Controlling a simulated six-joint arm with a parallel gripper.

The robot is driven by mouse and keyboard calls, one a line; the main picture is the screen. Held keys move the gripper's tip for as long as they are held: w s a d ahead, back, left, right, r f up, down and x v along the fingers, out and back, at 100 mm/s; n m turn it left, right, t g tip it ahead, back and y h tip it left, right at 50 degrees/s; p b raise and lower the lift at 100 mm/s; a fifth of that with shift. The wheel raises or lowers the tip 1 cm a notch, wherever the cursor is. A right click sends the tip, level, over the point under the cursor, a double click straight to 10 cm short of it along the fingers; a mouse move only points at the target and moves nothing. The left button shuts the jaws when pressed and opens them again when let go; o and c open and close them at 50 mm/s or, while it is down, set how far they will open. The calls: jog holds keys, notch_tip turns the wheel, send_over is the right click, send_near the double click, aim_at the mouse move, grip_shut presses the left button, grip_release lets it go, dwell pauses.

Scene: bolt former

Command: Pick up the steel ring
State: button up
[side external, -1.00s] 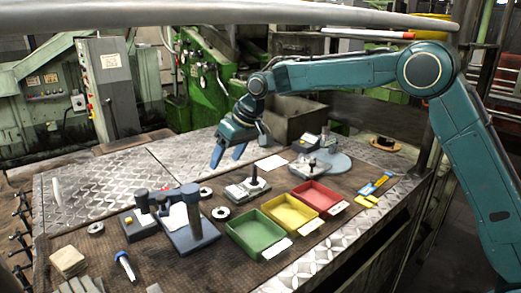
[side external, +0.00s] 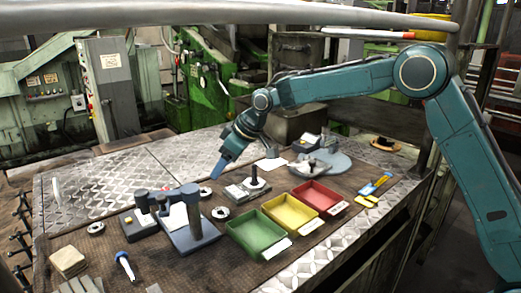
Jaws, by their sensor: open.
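Three small steel rings lie flat on the brown bench mat. One ring (side external: 206,192) is just below and left of my gripper's fingertips. A second ring (side external: 221,213) lies a little nearer, beside the press stand. A third ring (side external: 96,229) lies at the left. My gripper (side external: 215,174) points down and to the left, with its blue fingers a short way above the first ring and apart from it. The gripper is open and seems empty. The fingers overlap from this side, so the gap between them is hidden.
A blue-grey press stand (side external: 190,222) stands left of the second ring. A block with an upright dark pin (side external: 246,189) is to the right. Green (side external: 257,236), yellow (side external: 290,216) and red (side external: 318,197) trays line the front right. The metal plate (side external: 190,153) behind is mostly clear.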

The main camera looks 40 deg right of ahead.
send_near(208, 192)
jog(key=shift+a+x, duration=0.25)
jog(key=shift+x, duration=1.4)
jog(key=shift+w, duration=0.25)
jog(key=shift+x, duration=2.4)
jog(key=shift+w+r, duration=0.1)
jog(key=c, duration=1.1)
